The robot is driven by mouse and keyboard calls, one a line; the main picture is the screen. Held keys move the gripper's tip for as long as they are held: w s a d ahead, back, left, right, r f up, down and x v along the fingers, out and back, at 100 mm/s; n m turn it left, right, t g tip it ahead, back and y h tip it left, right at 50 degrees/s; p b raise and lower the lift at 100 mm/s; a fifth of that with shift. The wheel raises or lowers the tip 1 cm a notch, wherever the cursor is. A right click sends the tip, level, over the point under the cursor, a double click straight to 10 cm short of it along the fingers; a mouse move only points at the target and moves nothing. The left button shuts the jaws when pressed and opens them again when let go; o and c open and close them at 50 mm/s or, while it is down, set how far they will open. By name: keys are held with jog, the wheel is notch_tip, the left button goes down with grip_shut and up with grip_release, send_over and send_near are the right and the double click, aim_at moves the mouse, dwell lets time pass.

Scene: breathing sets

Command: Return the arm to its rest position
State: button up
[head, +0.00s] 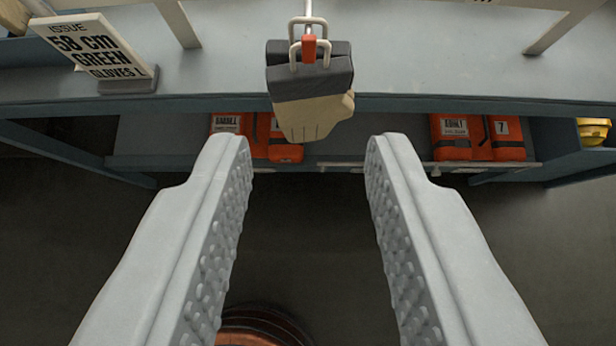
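My gripper (306,150) is open and empty, its two grey studded fingers spread wide over the dark floor. A glove (312,112) with a beige hand part and a dark grey cuff hangs from a white wire hook (308,28) with a red clip, beyond the fingertips at the top middle. The gap between the fingers shows only floor and the lower shelf; nothing is held.
A blue-grey shelf unit (210,75) spans the back. A sign (95,52) reading "ISSUE 58 cm GREEN GLOVES" stands at its left. Orange packs (285,148) and (480,138) lie on the lower shelf, a yellow item (594,131) at right. A round reddish object (255,328) is low between the fingers.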

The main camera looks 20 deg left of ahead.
jog(key=s+a+r+n+t+y, duration=0.35)
jog(key=s+a+r+y, duration=0.2)
jog(key=a, duration=0.25)
jog(key=s+r+m+t+h, duration=0.1)
jog(key=s+r+t, duration=0.1)
jog(key=s+t, duration=0.5)
jog(key=s+d+f+m+g+h, duration=0.1)
jog(key=s+f+m+h, duration=0.1)
jog(key=s+f, duration=0.2)
jog(key=s+d+f+m+g+h, duration=0.1)
jog(key=s+f, duration=0.4)
jog(key=f, duration=0.6)
jog(key=s+d+f+m+g+h, duration=0.1)
jog(key=s+d+f+m+h, duration=0.1)
jog(key=f, duration=0.5)
jog(key=s+m+h, duration=0.1)
jog(key=s+h, duration=0.1)
jog(key=shift+s+f+h, duration=0.35)
jog(key=shift+s+f, duration=0.05)
dwell(0.6)
